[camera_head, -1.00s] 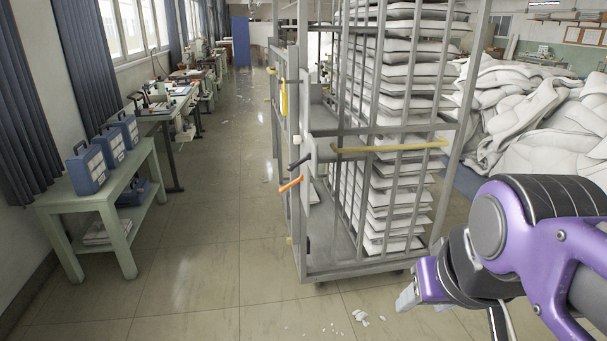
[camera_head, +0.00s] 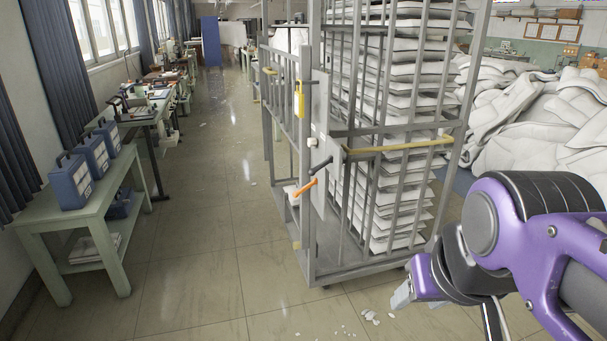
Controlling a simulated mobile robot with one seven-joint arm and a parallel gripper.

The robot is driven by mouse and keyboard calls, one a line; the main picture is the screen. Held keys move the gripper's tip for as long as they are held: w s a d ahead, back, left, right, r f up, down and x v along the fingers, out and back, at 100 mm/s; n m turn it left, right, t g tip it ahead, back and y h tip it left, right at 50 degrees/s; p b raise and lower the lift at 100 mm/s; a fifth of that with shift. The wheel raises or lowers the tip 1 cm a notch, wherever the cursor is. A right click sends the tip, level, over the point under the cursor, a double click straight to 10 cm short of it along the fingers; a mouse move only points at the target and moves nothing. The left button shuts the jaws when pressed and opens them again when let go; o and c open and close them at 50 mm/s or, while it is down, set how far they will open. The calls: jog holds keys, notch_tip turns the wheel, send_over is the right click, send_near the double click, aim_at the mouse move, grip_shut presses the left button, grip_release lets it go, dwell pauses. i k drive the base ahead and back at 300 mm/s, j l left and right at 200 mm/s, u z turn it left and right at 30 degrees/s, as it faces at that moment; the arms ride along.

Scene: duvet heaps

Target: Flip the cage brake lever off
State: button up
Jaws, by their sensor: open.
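The tall grey metal cage (camera_head: 312,230) stands in the middle, upright on wheels. Its near left post carries a plate with an orange-handled lever (camera_head: 306,187), tilted with one end higher at the right. I cannot tell for certain which is the brake lever; the orange one stands out most. My gripper (camera_head: 402,294) is at the lower right, open and empty, with its fingers pointing left and down. It is well apart from both levers, nearer to me and to their right.
White folded duvets (camera_head: 400,130) fill the cage. A yellow bar (camera_head: 400,145) crosses its front, and a yellow handle (camera_head: 299,98) hangs on its left post. A green table (camera_head: 85,200) with blue cases stands left. The floor between (camera_head: 200,260) is clear; small white scraps (camera_head: 370,317) lie ahead.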

aim_at(295, 195)
jog(key=j+z, duration=0.2)
jog(key=j, duration=0.85)
jog(key=k+j+z, duration=0.2)
jog(key=j, duration=0.9)
jog(key=i+u, duration=0.2)
jog(key=i, duration=0.5)
